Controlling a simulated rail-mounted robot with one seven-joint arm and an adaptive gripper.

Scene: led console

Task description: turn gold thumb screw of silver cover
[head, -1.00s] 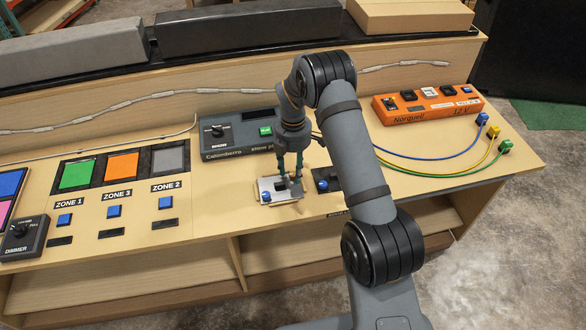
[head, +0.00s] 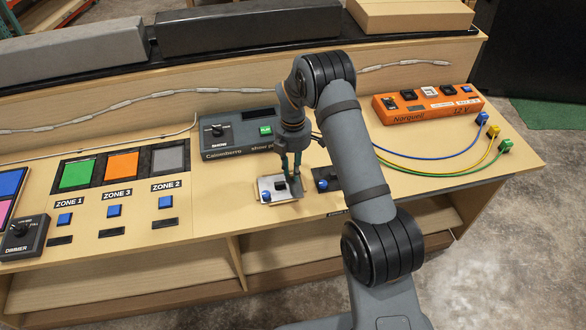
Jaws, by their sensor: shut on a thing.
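The silver cover (head: 287,196) is a small pale metal plate on the wooden console top, left of my arm. A blue button and a black part show on it or next to its edge. My gripper (head: 297,178) points down at the cover's far right part, its dark green fingers close together. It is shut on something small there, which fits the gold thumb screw. The screw itself is hidden by the fingers and too small to make out.
A grey Colombierro box (head: 240,143) stands just behind the cover. A dark unit with a blue button (head: 322,185) lies close on the right. Zone buttons (head: 114,211) are on the left. An orange Norguell box (head: 425,105) and cables are at the right.

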